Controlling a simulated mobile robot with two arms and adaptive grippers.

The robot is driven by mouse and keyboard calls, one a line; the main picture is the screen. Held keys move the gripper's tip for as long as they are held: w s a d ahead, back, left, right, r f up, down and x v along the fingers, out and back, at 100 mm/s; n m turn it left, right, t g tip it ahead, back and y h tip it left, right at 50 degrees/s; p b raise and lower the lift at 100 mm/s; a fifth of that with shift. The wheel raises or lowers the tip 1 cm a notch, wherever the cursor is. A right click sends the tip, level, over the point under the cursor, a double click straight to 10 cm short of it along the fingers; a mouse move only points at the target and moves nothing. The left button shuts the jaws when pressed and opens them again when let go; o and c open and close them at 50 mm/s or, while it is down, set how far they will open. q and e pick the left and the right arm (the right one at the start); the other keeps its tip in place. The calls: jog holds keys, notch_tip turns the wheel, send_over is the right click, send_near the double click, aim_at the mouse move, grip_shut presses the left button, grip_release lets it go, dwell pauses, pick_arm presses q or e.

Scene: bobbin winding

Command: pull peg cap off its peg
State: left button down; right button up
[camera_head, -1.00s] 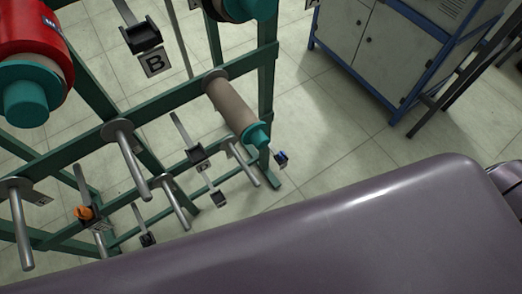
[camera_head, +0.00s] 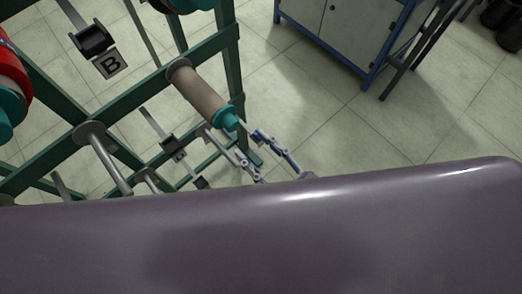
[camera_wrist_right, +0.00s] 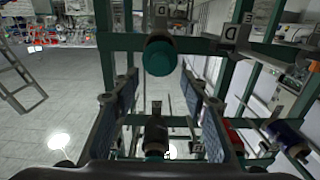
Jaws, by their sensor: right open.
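The teal peg cap (camera_head: 231,118) sits on the free end of a peg holding a grey-brown bobbin (camera_head: 200,90) on the green rack. My right gripper (camera_head: 250,143) is just below and right of that cap, apart from it, its fingers spread and empty. In the right wrist view a teal cap (camera_wrist_right: 160,56), seen end-on, appears ahead and a little above the fingertips of the open gripper (camera_wrist_right: 163,86). I take it to be the same cap. My left gripper is not in view.
The green rack (camera_head: 130,98) carries bare metal pegs (camera_head: 108,160) and a holder labelled B (camera_head: 109,64). A red bobbin (camera_head: 12,75) is at the left edge. A grey and blue cabinet (camera_head: 345,35) stands at the back.

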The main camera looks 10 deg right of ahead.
aim_at(234, 127)
jog(key=p+x, duration=0.1)
jog(key=x, duration=0.4)
jog(key=shift+w+a+r, duration=0.1)
jog(key=shift+w+a, duration=0.05)
jog(key=shift+w, duration=0.1)
jog(key=shift+x, duration=0.95)
grip_shut()
jog(key=shift+p, duration=0.5)
jog(key=shift+s+f, duration=0.15)
jog(key=shift+f, duration=0.05)
